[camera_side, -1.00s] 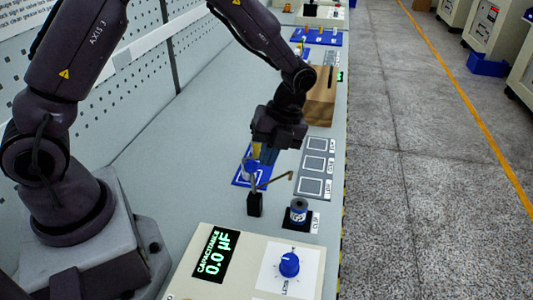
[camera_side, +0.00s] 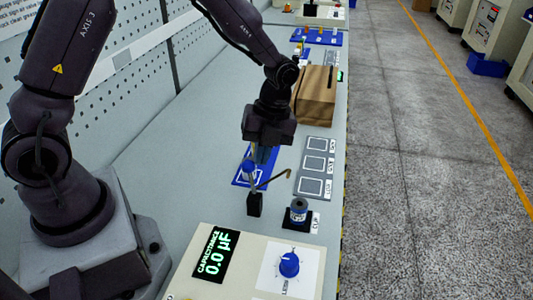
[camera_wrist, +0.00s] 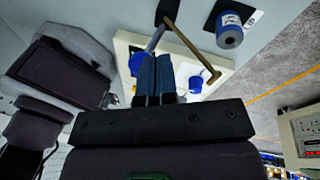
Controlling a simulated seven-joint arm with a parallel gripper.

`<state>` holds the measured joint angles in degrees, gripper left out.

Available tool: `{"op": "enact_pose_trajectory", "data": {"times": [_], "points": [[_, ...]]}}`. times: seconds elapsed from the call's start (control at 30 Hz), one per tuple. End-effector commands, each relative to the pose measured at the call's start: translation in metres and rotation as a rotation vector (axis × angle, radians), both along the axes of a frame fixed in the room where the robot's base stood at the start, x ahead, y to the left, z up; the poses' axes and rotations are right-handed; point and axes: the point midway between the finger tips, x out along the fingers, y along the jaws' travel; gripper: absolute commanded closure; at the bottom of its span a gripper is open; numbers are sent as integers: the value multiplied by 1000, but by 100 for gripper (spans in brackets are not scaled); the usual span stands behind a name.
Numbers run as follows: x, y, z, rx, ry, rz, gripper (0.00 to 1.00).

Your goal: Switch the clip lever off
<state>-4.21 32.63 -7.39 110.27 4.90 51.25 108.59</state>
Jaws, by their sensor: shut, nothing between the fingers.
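The clip lever has a small black base block (camera_side: 254,204) and a thin brown arm (camera_side: 274,180) slanting up to the right, ending in a short bent tip. In the wrist view the brown arm (camera_wrist: 192,48) runs from its dark base down to the right, past my fingers. A second, grey rod also leaves the base beside it. My gripper (camera_side: 262,166) is shut and empty, pointing down just behind the lever. Its blue fingers show in the wrist view (camera_wrist: 154,66), left of the brown arm. I cannot tell whether they touch the grey rod.
A blue-grey spool (camera_side: 299,210) stands on a black plate by the CLIP label. A capacitance box (camera_side: 240,262) reads 0.0 µF and has a blue knob (camera_side: 289,264).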

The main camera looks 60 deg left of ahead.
Motion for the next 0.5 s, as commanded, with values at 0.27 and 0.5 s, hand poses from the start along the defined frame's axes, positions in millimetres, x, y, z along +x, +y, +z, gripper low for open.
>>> {"op": "enact_pose_trajectory", "data": {"times": [0.27,0.5], "points": [[-12,13,1,-105,-105,9,100],[-24,24,-1,-101,-102,4,100]]}}
